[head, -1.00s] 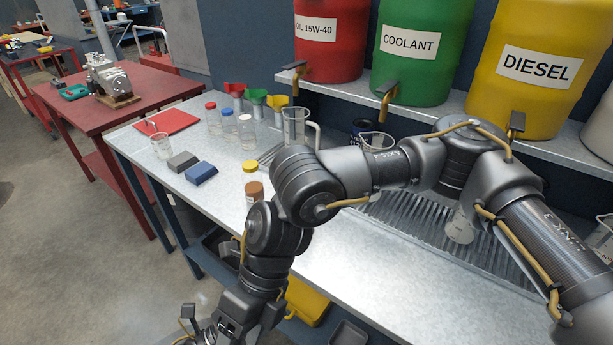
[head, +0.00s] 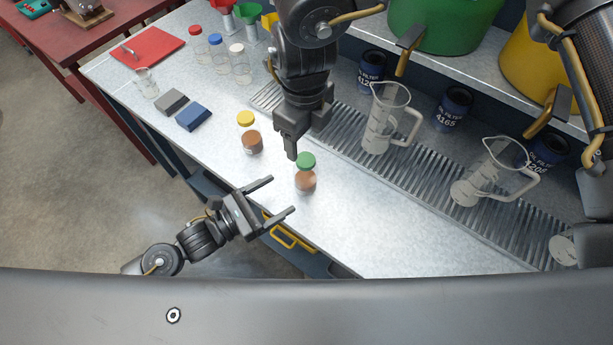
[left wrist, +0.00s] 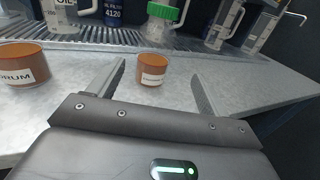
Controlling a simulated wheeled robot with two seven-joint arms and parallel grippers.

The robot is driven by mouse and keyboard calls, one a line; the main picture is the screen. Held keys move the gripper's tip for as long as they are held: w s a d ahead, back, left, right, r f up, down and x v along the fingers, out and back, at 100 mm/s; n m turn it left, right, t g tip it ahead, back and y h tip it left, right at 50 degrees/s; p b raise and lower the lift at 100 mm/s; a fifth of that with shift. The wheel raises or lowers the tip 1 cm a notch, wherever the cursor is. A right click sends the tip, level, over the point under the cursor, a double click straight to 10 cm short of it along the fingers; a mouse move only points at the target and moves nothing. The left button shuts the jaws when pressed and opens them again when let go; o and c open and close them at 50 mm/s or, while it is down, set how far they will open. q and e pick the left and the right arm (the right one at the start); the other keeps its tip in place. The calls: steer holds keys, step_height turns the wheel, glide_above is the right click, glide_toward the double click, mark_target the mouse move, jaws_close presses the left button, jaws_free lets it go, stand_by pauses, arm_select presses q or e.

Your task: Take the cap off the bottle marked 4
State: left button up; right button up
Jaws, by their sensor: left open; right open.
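No number 4 is readable on any bottle. My left gripper (head: 283,193) is open and empty, pointing at the green-capped bottle from the left, just short of it.
Bottles with red, blue and white caps (head: 237,65) stand at the back left. Grey and blue blocks (head: 193,117) lie nearer. Clear jugs (head: 384,120) stand on the grating (head: 430,176) at right, near oil filter cans (head: 452,108). The bench front (head: 350,230) is clear.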

mark_target(296, 182)
arm_select(q)
steer(key=w+d, duration=0.3)
steer(key=shift+w+f, duration=0.25)
steer(key=shift+w, duration=0.1)
arm_select(e)
steer(key=shift+w+f, duration=0.25)
steer(key=shift+w, duration=0.25)
steer(key=shift+w+f, duration=0.2)
steer(key=shift+w, duration=0.3)
arm_select(q)
steer(key=x, duration=0.3)
steer(key=shift+s+d+r, duration=0.1)
steer(key=shift+s+d, duration=0.1)
steer(key=shift+d, duration=0.1)
arm_select(e)
steer(key=shift+s+d+r, duration=0.15)
steer(key=shift+s+r, duration=0.05)
steer(key=shift+s, duration=0.2)
arm_select(q)
steer(key=shift+d, duration=0.25)
arm_select(e)
steer(key=shift+s, duration=0.15)
arm_select(q)
steer(key=shift+w+d, duration=0.25)
steer(key=shift+w, duration=0.25)
arm_select(e)
steer(key=shift+w+f, duration=0.1)
steer(key=shift+w, duration=0.25)
steer(key=shift+s, duration=0.1)
